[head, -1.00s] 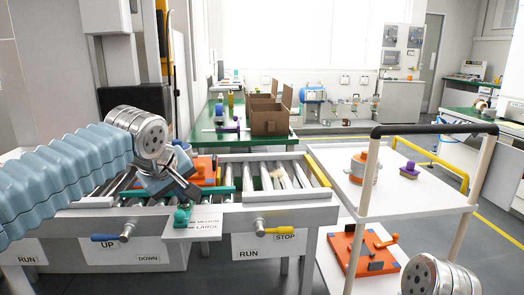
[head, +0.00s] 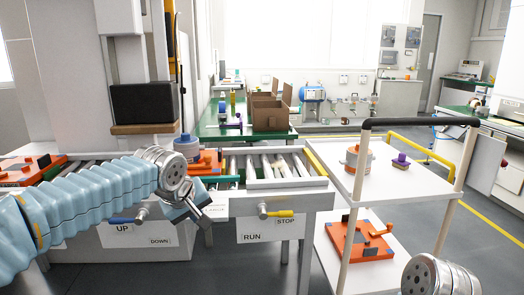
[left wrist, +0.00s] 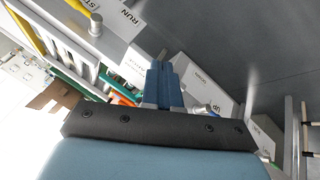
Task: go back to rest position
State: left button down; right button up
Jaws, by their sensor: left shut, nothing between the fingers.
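My left gripper (head: 192,208) hangs in front of the roller conveyor's front side, between the blue lever (head: 121,220) and the yellow lever (head: 279,213). In the left wrist view its two blue fingers (left wrist: 164,82) are together with nothing between them. My left arm comes in from the left and covers part of the conveyor (head: 292,184). Only a round metal part of my right arm shows at the bottom right; the right gripper is out of view.
An orange fixture (head: 208,162) and a grey-blue pot (head: 187,147) stand on the conveyor behind my arm. Another orange fixture (head: 30,168) lies at the far left. A white trolley (head: 400,182) stands to the right. Grey floor is clear in front.

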pick_arm(q)
jog(key=s+d+f+m+g+h, duration=0.1)
jog(key=s+d+f+m+g, duration=0.1)
jog(key=f, duration=1.3)
jog(key=s+d+f+m+g+h, duration=0.1)
jog(key=s+d+f, duration=0.15)
jog(key=f, duration=1.15)
jog(key=s+f+m+g, duration=0.1)
jog(key=s+f+g, duration=0.1)
jog(key=s+f, duration=1.8)
jog(key=shift+s+a+m+g+h, duration=0.15)
jog(key=shift+s+m+g+h, duration=0.2)
jog(key=shift+s, duration=0.4)
